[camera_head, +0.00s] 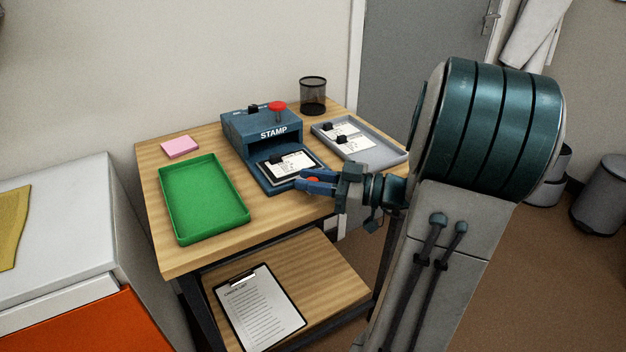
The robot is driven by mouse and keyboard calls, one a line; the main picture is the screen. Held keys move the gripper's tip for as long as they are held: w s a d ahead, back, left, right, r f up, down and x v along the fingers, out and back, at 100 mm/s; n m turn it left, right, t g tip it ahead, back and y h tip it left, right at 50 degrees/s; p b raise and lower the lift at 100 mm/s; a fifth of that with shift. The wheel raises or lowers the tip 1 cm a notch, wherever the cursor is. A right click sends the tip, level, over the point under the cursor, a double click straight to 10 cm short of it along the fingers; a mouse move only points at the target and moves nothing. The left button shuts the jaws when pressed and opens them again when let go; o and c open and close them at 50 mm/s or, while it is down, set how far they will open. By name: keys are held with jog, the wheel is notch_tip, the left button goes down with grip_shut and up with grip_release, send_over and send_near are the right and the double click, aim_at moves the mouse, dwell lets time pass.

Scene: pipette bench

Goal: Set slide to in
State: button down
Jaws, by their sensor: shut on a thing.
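The blue stamp machine (254,124), lettered STAMP, stands on the wooden table with a red button on top. Its slide (279,184) extends out of the front opening. A dark-framed white card (292,165) with a small black block lies on the slide. My gripper (304,182) is at the slide's front right corner, shut on what seems to be the slide's handle. A bit of red shows between or on the fingers. The handle itself is mostly hidden by the fingers.
A green tray (163,193), empty, stands left of the machine. A grey tray (392,157) with cards stands to the right. A pink pad (180,147) and a black mesh cup (313,96) stand at the back. A clipboard (260,308) lies on the lower shelf.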

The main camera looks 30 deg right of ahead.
jog(key=w, duration=0.1)
jog(key=w+b, duration=0.1)
jog(key=b, duration=0.1)
jog(key=shift+w+f, duration=0.25)
jog(key=shift+w, duration=0.15)
jog(key=shift+w+r, duration=0.2)
jog(key=shift+w, duration=0.3)
jog(key=c, duration=1.3)
grip_release()
jog(key=v, duration=1.4)
jog(key=shift+p, duration=0.4)
jog(key=shift+a, duration=0.15)
